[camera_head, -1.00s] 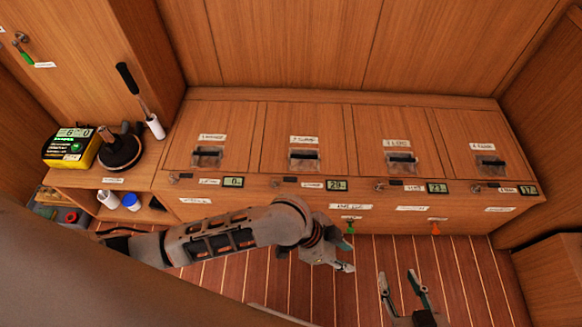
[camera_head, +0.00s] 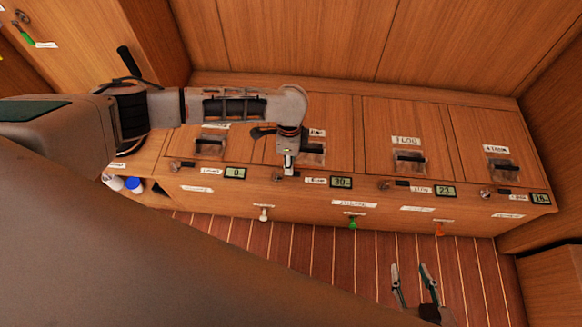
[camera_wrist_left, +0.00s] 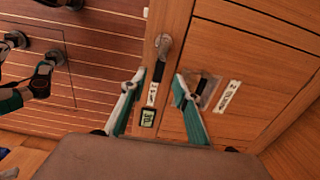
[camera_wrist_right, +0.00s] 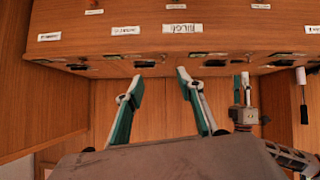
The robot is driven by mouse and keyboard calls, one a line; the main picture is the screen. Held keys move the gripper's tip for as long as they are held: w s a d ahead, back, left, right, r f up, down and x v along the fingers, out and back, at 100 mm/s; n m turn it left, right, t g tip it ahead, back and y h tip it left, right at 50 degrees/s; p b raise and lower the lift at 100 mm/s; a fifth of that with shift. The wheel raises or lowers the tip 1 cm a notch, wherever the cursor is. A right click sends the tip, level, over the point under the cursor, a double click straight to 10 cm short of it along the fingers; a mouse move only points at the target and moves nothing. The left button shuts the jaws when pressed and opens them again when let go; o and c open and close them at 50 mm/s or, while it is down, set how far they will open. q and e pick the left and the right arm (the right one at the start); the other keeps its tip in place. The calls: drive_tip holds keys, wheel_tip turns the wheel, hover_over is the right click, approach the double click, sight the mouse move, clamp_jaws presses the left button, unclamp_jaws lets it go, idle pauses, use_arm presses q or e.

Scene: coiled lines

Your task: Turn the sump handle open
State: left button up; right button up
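I cannot read which part is labelled sump. Small handles hang below the bench front in the head view: a white one (camera_head: 263,214), a green one (camera_head: 352,222) and an orange one (camera_head: 439,230). My left gripper (camera_head: 288,166) is over the bench's front edge by the second lid. In the left wrist view it (camera_wrist_left: 157,82) is open, and a grey metal knob (camera_wrist_left: 164,46) shows just beyond its fingertips, apparently apart from them. My right gripper (camera_head: 412,268) is open and empty over the striped floor; the right wrist view also shows it open (camera_wrist_right: 155,80).
The wooden bench has several lids with recessed pulls, such as the third (camera_head: 409,160). Displays, such as one showing 23 (camera_head: 445,191), line its front edge. A side cabinet (camera_head: 155,40) stands at left. The striped floor (camera_head: 320,245) in front is clear.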

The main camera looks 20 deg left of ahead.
use_arm(q)
drive_tip(key=f+b, duration=0.1)
drive_tip(key=f, duration=0.4)
drive_tip(key=shift+s+b, duration=0.2)
drive_tip(key=shift+b, duration=0.15)
drive_tip(key=shift+w+f, duration=0.15)
drive_tip(key=shift+f, duration=0.2)
drive_tip(key=shift+r, duration=0.15)
clamp_jaws()
